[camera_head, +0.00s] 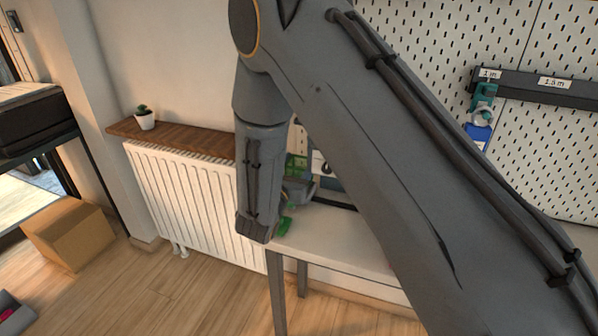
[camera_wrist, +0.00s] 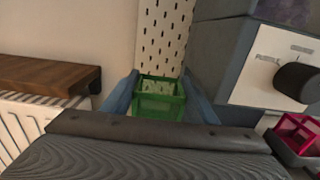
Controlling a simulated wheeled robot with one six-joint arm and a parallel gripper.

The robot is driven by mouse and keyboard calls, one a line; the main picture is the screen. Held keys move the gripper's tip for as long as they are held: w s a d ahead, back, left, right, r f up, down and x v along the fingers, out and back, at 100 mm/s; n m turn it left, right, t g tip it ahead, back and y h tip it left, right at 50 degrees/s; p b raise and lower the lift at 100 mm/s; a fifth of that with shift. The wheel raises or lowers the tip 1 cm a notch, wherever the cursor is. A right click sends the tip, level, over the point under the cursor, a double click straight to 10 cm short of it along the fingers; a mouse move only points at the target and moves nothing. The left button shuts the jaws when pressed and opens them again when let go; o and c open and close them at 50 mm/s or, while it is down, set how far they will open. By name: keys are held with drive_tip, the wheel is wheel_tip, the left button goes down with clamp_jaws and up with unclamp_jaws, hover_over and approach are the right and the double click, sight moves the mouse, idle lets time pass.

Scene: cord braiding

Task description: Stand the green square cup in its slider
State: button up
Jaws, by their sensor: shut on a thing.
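The green square cup (camera_wrist: 160,104) is between the two blue-grey fingers of my gripper (camera_wrist: 159,92) in the wrist view. The gripper is shut on it, with a finger against each side. I see the cup's open top and one wall. In the head view my arm hides most of this area. A green patch (camera_head: 296,166) and a lower green piece (camera_head: 284,227) show beside my wrist, and I cannot tell which one is the cup. I cannot make out the green cup's slider in either view.
A grey machine (camera_wrist: 238,60) with a white front and a black knob (camera_wrist: 297,82) stands close on the right. A pink cup (camera_wrist: 292,134) sits in a dark holder at lower right. A wooden shelf (camera_wrist: 45,75) over a radiator (camera_wrist: 20,122) is on the left. The white table (camera_head: 330,236) shows below.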

drive_tip(key=shift+f+p, duration=0.35)
drive_tip(key=shift+f, duration=1.4)
drive_tip(key=shift+f, duration=0.1)
drive_tip(key=o, duration=1.1)
drive_tip(key=shift+s, duration=0.1)
drive_tip(key=b+v, duration=0.1)
drive_tip(key=v, duration=1)
drive_tip(key=shift+s+a+b, duration=0.1)
drive_tip(key=shift+s+b, duration=0.2)
drive_tip(key=shift+s, duration=0.1)
drive_tip(key=shift+s, duration=0.1)
